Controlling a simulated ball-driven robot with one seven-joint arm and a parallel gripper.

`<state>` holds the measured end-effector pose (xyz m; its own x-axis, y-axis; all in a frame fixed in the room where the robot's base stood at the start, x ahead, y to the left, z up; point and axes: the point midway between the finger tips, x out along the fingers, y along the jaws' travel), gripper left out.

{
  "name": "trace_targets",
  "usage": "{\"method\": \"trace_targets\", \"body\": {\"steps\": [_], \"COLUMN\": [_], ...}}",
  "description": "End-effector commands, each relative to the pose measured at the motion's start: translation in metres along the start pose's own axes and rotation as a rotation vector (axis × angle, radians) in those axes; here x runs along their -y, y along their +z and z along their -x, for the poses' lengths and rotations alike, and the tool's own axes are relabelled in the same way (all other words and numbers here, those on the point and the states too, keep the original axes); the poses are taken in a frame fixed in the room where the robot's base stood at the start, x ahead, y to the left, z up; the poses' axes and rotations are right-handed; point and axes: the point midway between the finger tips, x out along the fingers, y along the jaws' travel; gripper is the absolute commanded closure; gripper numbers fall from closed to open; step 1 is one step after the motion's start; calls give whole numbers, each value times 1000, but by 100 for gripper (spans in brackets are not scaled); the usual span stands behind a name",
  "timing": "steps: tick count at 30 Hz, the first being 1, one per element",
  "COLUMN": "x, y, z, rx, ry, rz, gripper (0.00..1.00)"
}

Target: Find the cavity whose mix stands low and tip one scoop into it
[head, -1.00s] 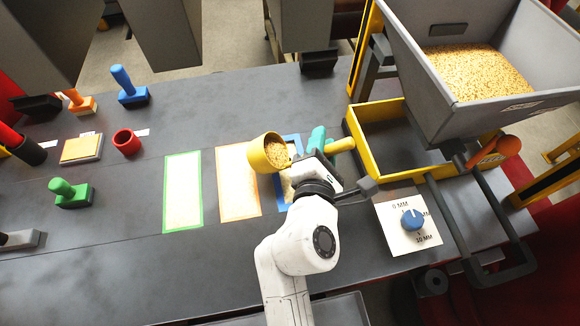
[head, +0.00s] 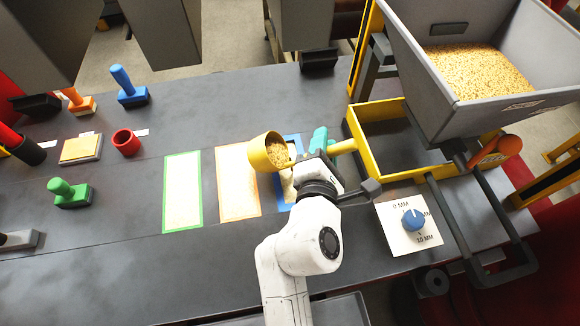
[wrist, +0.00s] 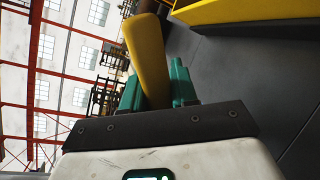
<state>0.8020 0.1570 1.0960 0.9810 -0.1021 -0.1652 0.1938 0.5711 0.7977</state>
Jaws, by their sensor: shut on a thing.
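My gripper (head: 325,146) is shut on the handle of a yellow scoop (head: 262,153). The handle (wrist: 149,60) shows between the teal fingers in the wrist view. The scoop's cup holds tan grainy mix (head: 278,152) and is held above the table, over the area between the orange and blue cavities. The green-edged cavity (head: 182,192) and the orange-edged cavity (head: 238,195) show pale tan surfaces. The blue-edged cavity (head: 283,196) is mostly hidden behind the scoop and gripper. I cannot tell from these frames which mix stands low.
A yellow-walled tray (head: 365,160) stands right of the gripper, under a grey hopper (head: 450,105) of mix. A dial plate (head: 408,238) lies front right. Green (head: 70,194), blue (head: 130,88) and orange (head: 79,102) handled stampers and a red cup (head: 126,142) stand left.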

Motion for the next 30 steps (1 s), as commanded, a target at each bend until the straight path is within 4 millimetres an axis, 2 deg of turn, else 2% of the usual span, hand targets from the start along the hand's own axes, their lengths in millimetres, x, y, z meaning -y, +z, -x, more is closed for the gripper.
{"method": "trace_targets", "body": {"steps": [30], "x": [4], "y": [0], "z": [-1], "rx": [-10], "ry": [1], "rz": [-52], "gripper": [100]}}
